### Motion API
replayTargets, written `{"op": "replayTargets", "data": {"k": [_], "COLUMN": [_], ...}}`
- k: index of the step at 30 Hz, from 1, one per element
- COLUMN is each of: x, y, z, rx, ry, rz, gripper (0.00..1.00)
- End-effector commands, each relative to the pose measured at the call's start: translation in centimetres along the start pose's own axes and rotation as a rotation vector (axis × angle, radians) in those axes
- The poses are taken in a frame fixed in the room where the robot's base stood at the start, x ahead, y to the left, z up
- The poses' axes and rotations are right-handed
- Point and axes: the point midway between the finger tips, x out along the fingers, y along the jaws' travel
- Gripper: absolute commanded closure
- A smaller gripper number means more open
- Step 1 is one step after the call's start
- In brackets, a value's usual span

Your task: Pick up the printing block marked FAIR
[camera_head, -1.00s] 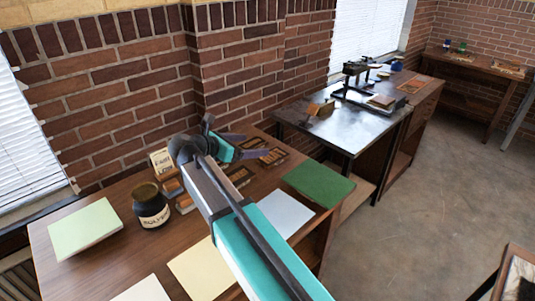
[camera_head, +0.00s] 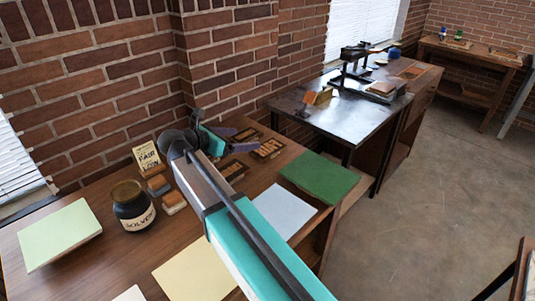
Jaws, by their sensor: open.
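A small card (camera_head: 146,156) with lettering that seems to include FAIR stands against the wall at the back of the near table. Two small blocks, one (camera_head: 158,185) behind the other (camera_head: 173,203), lie in front of it; their markings are too small to read. Wooden type trays or blocks (camera_head: 268,149) lie further right, beyond my arm; another (camera_head: 233,170) is partly hidden by it. I cannot tell which piece is marked FAIR. My gripper (camera_head: 240,140) is open above the back of the table, near these trays, with no held object visible. My arm hides part of the tabletop.
A dark solvent jar (camera_head: 133,208) stands left of the blocks. Pale green paper (camera_head: 60,232), a yellow sheet (camera_head: 195,268), a pale blue sheet (camera_head: 282,211) and a green mat (camera_head: 318,179) lie on the table. A metal-topped table (camera_head: 335,117) with a hand press (camera_head: 355,62) stands beyond.

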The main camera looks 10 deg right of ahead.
Motion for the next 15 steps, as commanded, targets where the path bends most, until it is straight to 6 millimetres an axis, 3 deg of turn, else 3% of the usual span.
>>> {"op": "replayTargets", "data": {"k": [6, 15], "x": [1.2, 1.7], "y": [0.0, 0.0], "z": [-3.0, -4.0], "rx": [0.0, 0.0], "ry": [0.0, 0.0], "rz": [0.0, 0.0], "gripper": [0.16, 0.16]}}
